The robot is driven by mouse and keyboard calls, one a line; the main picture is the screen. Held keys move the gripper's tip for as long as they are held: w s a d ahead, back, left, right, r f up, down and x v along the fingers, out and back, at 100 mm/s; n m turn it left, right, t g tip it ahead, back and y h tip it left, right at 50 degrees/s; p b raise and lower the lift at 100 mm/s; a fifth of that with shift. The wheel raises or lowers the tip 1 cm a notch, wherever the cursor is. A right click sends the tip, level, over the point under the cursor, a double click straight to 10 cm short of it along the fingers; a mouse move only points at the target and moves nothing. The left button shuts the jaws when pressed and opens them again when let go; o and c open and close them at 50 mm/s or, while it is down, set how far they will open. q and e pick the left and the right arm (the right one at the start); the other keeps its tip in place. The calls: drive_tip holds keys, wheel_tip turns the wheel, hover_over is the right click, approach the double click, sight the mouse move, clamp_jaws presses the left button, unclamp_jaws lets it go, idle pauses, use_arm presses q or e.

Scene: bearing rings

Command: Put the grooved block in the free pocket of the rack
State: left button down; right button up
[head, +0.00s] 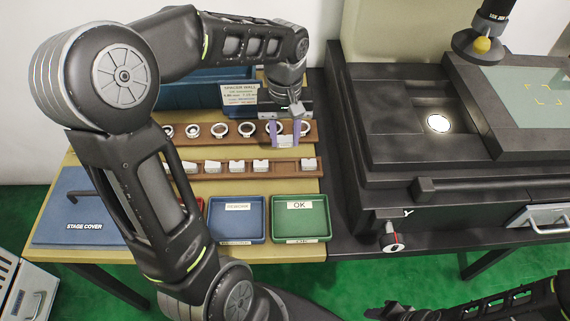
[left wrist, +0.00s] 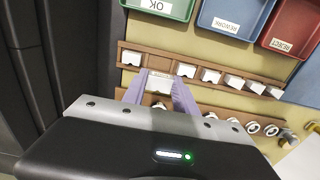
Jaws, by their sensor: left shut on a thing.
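My left gripper (head: 285,134) is shut on a small white block, the grooved block (head: 286,142), which also shows in the left wrist view (left wrist: 160,86) between the two purple fingers. Its groove is too small to make out. The block is held over the strip between the ring row and the wooden rack (head: 215,175). The rack holds several white blocks, with one at its right end (head: 308,164). The free pocket (head: 284,167) is the gap left of that end block. My right gripper (head: 388,311) is at the bottom edge, dark and unclear.
A wooden ring holder (head: 208,141) with several white rings lies behind the rack. A green OK tray (head: 300,236) and a blue REWORK tray (head: 236,239) stand in front. A red REJECT tray (left wrist: 289,35) is beside them. A dark machine (head: 365,160) stands right of the table.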

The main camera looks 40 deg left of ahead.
sight(285, 146)
use_arm(q)
wheel_tip(285, 146, down, 5)
drive_tip(key=shift+f, duration=0.2)
drive_tip(key=shift+f, duration=0.1)
drive_tip(key=shift+f, duration=1.75)
drive_tip(key=shift+f+b, duration=0.2)
drive_tip(key=shift+b, duration=0.2)
drive_tip(key=c, duration=1.3)
unclamp_jaws()
drive_tip(key=shift+o, duration=0.2)
drive_tip(key=shift+r, duration=0.1)
wheel_tip(285, 146, up, 12)
drive_tip(key=shift+r+p, duration=0.1)
drive_tip(key=shift+p, duration=0.5)
